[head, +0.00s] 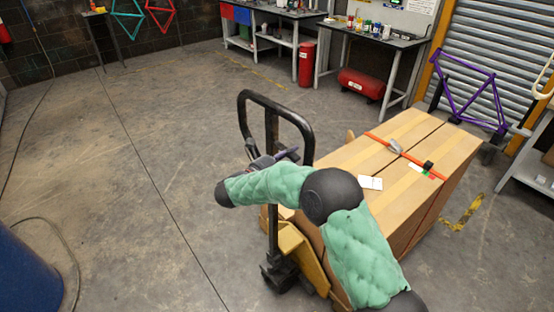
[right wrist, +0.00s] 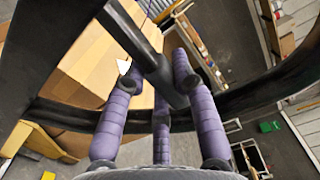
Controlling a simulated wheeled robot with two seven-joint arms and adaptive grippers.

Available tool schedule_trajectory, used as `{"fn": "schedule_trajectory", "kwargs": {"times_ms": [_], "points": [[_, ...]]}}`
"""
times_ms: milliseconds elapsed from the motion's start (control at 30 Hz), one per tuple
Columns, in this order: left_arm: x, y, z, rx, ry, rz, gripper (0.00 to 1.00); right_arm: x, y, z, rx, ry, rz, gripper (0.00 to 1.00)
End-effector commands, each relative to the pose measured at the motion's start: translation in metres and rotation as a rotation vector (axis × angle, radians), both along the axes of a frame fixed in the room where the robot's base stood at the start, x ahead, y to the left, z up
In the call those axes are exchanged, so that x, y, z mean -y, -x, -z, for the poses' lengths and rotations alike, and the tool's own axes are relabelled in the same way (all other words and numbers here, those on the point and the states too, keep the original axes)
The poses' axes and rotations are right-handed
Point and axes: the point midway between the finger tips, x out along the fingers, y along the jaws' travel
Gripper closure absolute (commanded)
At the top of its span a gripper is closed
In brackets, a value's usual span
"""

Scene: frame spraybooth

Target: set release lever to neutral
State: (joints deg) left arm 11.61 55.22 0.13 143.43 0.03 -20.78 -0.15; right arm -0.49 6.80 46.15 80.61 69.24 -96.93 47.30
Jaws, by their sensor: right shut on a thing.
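The pallet truck's black loop handle (head: 243,112) stands upright at the centre of the head view. It also crosses the right wrist view as a broad curved black band (right wrist: 262,92). The release lever, a dark bar (right wrist: 148,58), runs from the upper left of the right wrist view down between my purple fingers. My right gripper (head: 287,155) is at the handle's loop, shut on the lever. Its padded fingers (right wrist: 160,85) lie on both sides of the bar. In the head view the lever is too small and covered to make out. My left gripper is out of view.
Strapped cardboard boxes (head: 425,140) sit behind the handle on the yellow pallet truck (head: 292,240). A purple bicycle frame (head: 470,88) stands by the shutter at right. Workbenches (head: 375,36) line the back.

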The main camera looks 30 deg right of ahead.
Motion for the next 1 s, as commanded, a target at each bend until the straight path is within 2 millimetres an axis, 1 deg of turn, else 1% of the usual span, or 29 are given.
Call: {"fn": "schedule_trajectory", "kwargs": {"times_ms": [33, 67, 200, 633, 667, 700, 733, 767, 1000], "points": [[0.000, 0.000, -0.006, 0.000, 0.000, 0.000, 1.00, 0.006, 0.000, -0.004, -0.023, 0.003, 0.000, 1.00], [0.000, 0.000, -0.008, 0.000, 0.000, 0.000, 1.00, 0.008, 0.000, -0.005, -0.036, 0.006, -0.001, 1.00], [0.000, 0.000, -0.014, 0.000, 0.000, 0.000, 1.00, 0.008, 0.000, -0.008, -0.085, 0.014, -0.004, 1.00], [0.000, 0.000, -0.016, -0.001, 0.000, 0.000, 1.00, 0.008, 0.000, -0.008, -0.115, 0.020, -0.003, 1.00], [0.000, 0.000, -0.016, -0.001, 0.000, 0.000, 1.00, 0.008, 0.000, -0.008, -0.115, 0.020, -0.003, 0.70], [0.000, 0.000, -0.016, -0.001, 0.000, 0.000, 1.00, 0.008, 0.000, -0.008, -0.115, 0.020, -0.003, 0.59], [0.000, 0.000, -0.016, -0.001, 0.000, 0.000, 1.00, 0.007, 0.000, -0.008, -0.115, 0.020, -0.003, 0.51], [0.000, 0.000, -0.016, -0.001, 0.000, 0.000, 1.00, 0.007, 0.000, -0.008, -0.115, 0.020, -0.003, 0.48], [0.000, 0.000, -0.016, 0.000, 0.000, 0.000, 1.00, 0.008, 0.001, -0.008, -0.116, 0.019, -0.002, 0.48]]}}
